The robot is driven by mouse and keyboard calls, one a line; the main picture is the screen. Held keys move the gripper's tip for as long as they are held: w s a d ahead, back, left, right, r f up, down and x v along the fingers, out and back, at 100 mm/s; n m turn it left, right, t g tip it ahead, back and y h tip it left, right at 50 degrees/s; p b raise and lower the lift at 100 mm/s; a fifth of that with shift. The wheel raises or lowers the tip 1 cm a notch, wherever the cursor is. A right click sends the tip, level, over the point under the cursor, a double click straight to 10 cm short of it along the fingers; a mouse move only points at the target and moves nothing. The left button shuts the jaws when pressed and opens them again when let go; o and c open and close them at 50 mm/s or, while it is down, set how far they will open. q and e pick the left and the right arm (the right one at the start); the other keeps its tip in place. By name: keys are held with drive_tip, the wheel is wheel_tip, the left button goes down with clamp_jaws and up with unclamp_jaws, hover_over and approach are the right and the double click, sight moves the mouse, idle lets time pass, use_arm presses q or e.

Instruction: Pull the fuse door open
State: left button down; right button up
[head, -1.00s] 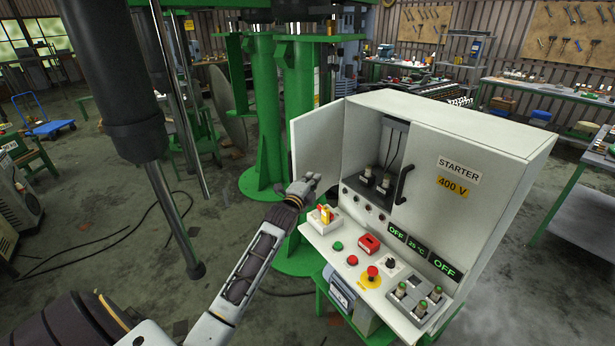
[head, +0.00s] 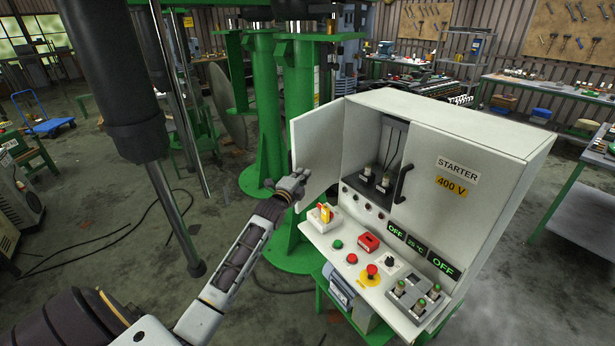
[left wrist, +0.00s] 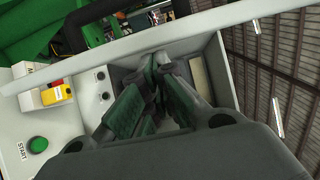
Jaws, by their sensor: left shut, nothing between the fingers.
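The fuse door (head: 318,150) is the light grey left-hand door of the starter cabinet. In the head view it stands open, swung out to the left, and the fuse compartment (head: 392,145) behind it is exposed. My left gripper (head: 292,183) is at the lower outer edge of the door, in front of it or touching it; I cannot tell which. In the left wrist view its dark green fingers (left wrist: 150,97) are together with nothing between them. My right gripper is not in view.
The control panel (head: 330,238) below the compartment carries a red-yellow switch (head: 325,212), buttons and an emergency stop (head: 371,271). The closed right door (head: 455,160) has a black handle (head: 403,183). Green columns (head: 268,110) stand behind the door. Floor to the left is mostly clear.

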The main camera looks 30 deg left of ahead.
sight(290, 170)
use_arm(q)
drive_tip(key=w+a+b, duration=0.1)
drive_tip(key=a, duration=1)
drive_tip(key=shift+w+a, duration=0.25)
drive_tip(key=shift+a, duration=0.15)
drive_tip(key=shift+d, duration=0.1)
idle(0.6)
